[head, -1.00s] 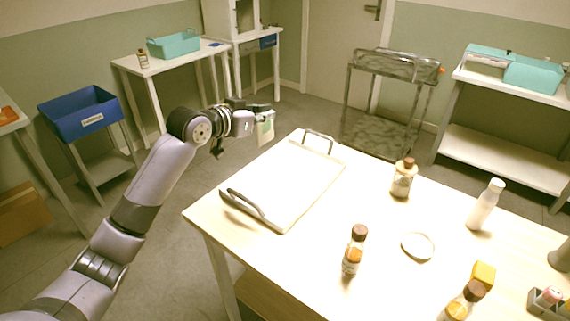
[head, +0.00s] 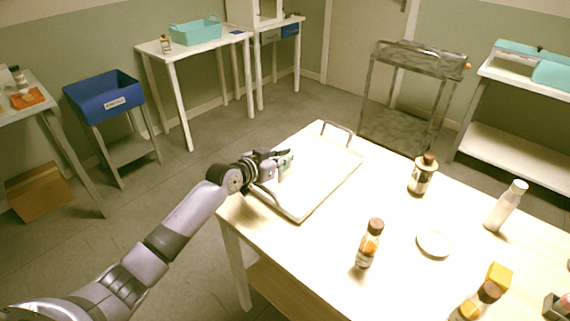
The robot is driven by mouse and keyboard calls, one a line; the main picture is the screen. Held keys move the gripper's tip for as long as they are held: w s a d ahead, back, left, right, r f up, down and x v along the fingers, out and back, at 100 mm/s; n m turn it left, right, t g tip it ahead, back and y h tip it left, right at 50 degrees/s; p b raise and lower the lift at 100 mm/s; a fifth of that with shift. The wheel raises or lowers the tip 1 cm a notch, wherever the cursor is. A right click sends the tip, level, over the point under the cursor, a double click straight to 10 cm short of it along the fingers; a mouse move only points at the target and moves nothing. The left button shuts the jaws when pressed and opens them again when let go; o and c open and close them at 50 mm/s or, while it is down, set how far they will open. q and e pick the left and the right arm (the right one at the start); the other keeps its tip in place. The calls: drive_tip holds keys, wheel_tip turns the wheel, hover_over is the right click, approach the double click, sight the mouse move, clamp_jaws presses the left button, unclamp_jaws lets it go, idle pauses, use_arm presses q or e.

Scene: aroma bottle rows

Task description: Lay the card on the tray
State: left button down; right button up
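The tray (head: 322,190) is a pale rectangular tray with dark handles at its two ends. It lies on the left part of the wooden table. My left gripper (head: 287,163) is over the tray's left side. A small pale green and white card (head: 286,168) shows at its fingertips, and the fingers look closed on it. The card is small and partly hidden by the fingers. I cannot tell whether it touches the tray. My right gripper is not in view.
On the table (head: 330,263) stand a brown-capped bottle (head: 368,245), a corked jar (head: 421,176), a white bottle (head: 506,206) and a small white dish (head: 433,244). A yellow block (head: 499,276) is near another bottle (head: 476,302). The tray's right half is clear.

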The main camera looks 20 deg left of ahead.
sight(285, 167)
use_arm(q)
wheel_tip(285, 167, down, 2)
drive_tip(key=shift+f, duration=0.25)
drive_tip(key=c, duration=2.3)
unclamp_jaws()
drive_tip(key=shift+f, duration=0.1)
drive_tip(key=o, duration=0.5)
